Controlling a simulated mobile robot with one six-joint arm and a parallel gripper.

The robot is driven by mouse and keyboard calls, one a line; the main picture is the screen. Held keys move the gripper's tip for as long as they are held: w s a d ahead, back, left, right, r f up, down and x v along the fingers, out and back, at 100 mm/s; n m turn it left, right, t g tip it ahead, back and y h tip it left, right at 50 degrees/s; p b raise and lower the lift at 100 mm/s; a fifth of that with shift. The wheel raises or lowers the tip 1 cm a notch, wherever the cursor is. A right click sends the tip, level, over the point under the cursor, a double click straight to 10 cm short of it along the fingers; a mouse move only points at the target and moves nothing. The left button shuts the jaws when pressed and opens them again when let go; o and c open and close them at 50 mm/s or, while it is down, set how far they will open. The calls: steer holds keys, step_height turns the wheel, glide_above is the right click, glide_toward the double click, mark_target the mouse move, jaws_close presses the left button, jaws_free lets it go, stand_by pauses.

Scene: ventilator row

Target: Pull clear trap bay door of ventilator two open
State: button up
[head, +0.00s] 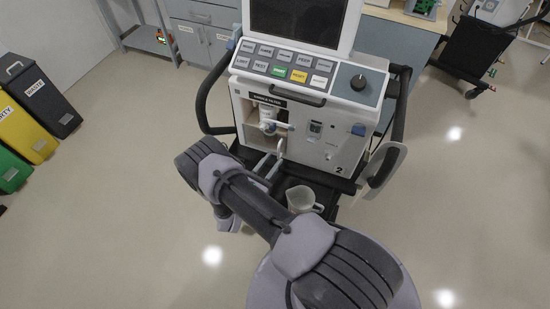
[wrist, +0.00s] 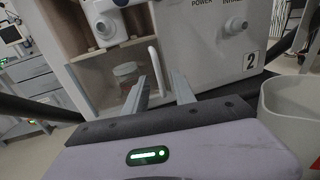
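Ventilator two (head: 338,110) stands in front of me with a "2" on its front. In the wrist view, the clear trap bay door (wrist: 96,90) covers the lower bay at the left of the ventilator's front and looks shut. A jar with a reddish lid (wrist: 124,70) shows behind it. The door's white curved handle (wrist: 157,68) stands upright near its right edge. My gripper (wrist: 159,85) is open, its two grey fingers pointing at the door, one to each side of the handle's lower part. I cannot tell if they touch it.
A white jug (head: 302,199) stands on the ventilator's base and shows close right of my gripper in the wrist view (wrist: 290,110). A white filter part (head: 268,117) sits in the open bay above the door. Bins (head: 38,95) stand far left; the floor between is clear.

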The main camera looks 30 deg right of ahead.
steer(key=shift+x, duration=1.35)
steer(key=shift+w+a, duration=0.1)
steer(key=shift+c, duration=0.4)
jaws_close()
